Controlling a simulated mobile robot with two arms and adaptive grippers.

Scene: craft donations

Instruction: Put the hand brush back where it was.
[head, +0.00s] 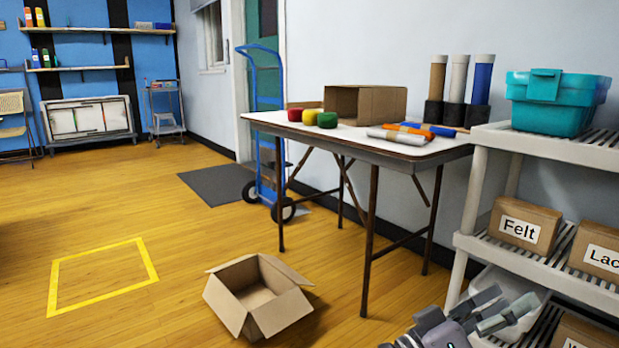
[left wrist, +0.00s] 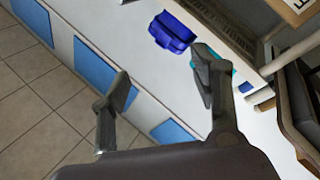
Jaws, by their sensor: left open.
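I cannot make out the hand brush for certain in either view. My left gripper (head: 502,308) is at the lower right of the head view, in front of the shelf's lower part and a white bin (head: 520,286). In the left wrist view its two fingers (left wrist: 160,78) are spread apart, with nothing held between them. A dark blue object (left wrist: 172,32) lies beyond the fingers on a pale surface; I cannot tell what it is. A bit of teal shows behind the right finger. My right gripper is not in view.
A folding table (head: 345,150) carries a cardboard box, coloured rolls and tubes. A grey shelf (head: 485,240) at right holds a teal toolbox (head: 553,115) and labelled boxes. An open carton (head: 258,296) and a blue hand truck (head: 270,185) stand on the floor.

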